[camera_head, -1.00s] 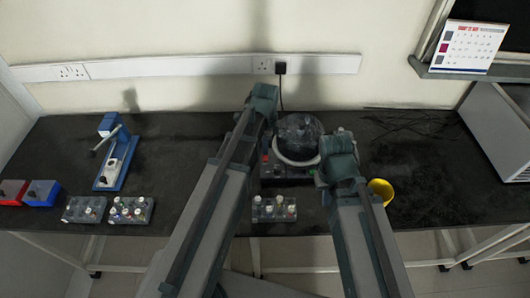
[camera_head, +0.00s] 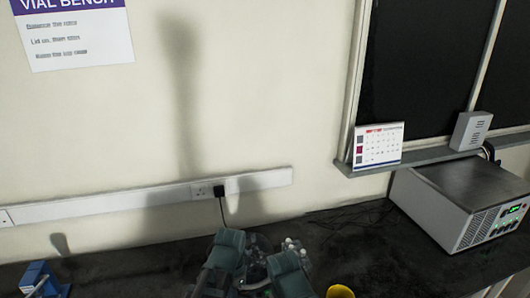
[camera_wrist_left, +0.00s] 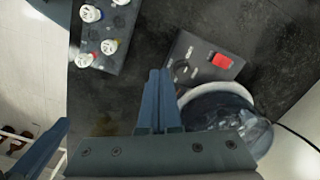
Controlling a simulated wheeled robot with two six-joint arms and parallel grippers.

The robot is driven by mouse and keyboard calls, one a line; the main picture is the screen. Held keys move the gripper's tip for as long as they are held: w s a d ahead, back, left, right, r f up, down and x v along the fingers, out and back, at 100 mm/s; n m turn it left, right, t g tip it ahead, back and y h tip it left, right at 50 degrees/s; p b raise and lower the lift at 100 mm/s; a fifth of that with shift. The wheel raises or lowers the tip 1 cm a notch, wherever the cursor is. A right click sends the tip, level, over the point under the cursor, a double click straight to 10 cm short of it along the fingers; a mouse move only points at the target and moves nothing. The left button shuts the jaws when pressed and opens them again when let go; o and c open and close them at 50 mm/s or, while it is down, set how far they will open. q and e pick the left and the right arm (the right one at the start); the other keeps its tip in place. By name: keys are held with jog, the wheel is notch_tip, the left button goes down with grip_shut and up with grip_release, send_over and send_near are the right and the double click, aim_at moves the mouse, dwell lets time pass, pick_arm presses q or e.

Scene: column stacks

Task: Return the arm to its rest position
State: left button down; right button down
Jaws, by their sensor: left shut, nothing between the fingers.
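My left gripper (camera_wrist_left: 158,74) shows in the left wrist view with its two blue fingers together and nothing between them. It is above the dark bench, beside a dark device with a red switch (camera_wrist_left: 221,60) and a round bowl (camera_wrist_left: 225,118), and apart from a vial rack (camera_wrist_left: 107,30). In the head view the ends of both my arms are at the bottom edge, in front of this device. My left arm's fingers are hidden there. My right arm's jaws do not show clearly.
A yellow cup (camera_head: 340,291) stands right of my right arm. A blue device (camera_head: 44,280) is at the far left. A grey box instrument (camera_head: 462,210) stands at the right back. The wall with a socket strip (camera_head: 150,197) is behind. The dark bench (camera_head: 385,245) is clear between cup and instrument.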

pick_arm(q)
jog(key=s+d+n, duration=0.1)
jog(key=s+n, duration=0.1)
jog(key=s+d+n, duration=0.1)
jog(key=s, duration=0.2)
jog(key=s+d+n, duration=0.2)
jog(key=shift+s+n+y, duration=0.15)
jog(key=shift+n+y, duration=0.15)
dwell(0.6)
